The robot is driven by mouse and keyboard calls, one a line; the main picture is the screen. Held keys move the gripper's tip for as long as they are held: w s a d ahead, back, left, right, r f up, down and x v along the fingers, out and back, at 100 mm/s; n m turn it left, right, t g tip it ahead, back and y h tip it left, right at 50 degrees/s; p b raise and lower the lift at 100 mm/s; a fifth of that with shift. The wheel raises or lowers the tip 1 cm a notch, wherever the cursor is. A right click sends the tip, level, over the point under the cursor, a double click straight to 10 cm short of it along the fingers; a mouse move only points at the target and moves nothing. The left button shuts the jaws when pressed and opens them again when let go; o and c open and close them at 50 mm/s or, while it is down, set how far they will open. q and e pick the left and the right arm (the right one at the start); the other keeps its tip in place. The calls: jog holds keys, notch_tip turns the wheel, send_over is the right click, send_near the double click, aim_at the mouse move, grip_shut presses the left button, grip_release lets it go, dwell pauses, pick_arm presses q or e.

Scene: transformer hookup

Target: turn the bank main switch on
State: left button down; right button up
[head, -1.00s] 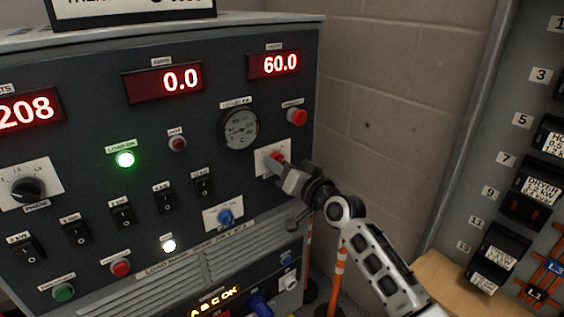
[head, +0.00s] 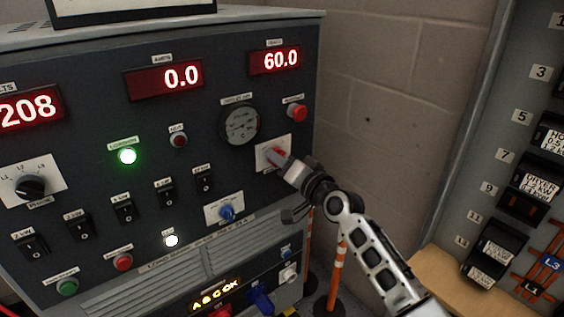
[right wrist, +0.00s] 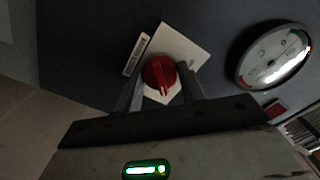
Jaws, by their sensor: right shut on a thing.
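The red rotary switch (head: 277,153) sits on a white plate (head: 265,150) at the right of the load bank's grey front panel (head: 190,140). My right gripper (head: 284,160) reaches in from the right and is shut on the red switch knob. In the right wrist view, the red knob (right wrist: 158,74) is between the two fingers, with its white plate (right wrist: 178,45) behind it. The small lettering on the plate is not readable. My left gripper is not in view.
A round gauge (head: 239,126) and a red button (head: 296,112) are close to the gripper. A blue knob (head: 227,212) is below left. A lit green lamp (head: 127,156) is on the panel. A breaker panel (head: 500,170) stands at the right, with orange-striped posts (head: 338,270) between.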

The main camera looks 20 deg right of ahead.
jog(key=o, duration=1)
jog(key=shift+c, duration=0.2)
jog(key=shift+s, duration=0.1)
jog(key=v, duration=1.5)
jog(key=shift+s+d, duration=0.2)
jog(key=shift+s, duration=0.15)
jog(key=s+a+f+n+g+h, duration=0.1)
jog(key=s+a+f+n+g, duration=0.2)
jog(key=s+f, duration=0.6)
jog(key=s+a+f+n+g+h, duration=0.1)
jog(key=s+a+f+n+g, duration=0.2)
jog(key=s+a+f, duration=0.3)
jog(key=s+f+n, duration=0.1)
jog(key=s+f, duration=0.2)
jog(key=f, duration=0.1)
jog(key=shift+s+a+h+p, duration=0.2)
jog(key=shift+a+h+p, duration=0.1)
jog(key=shift+h+p, duration=0.1)
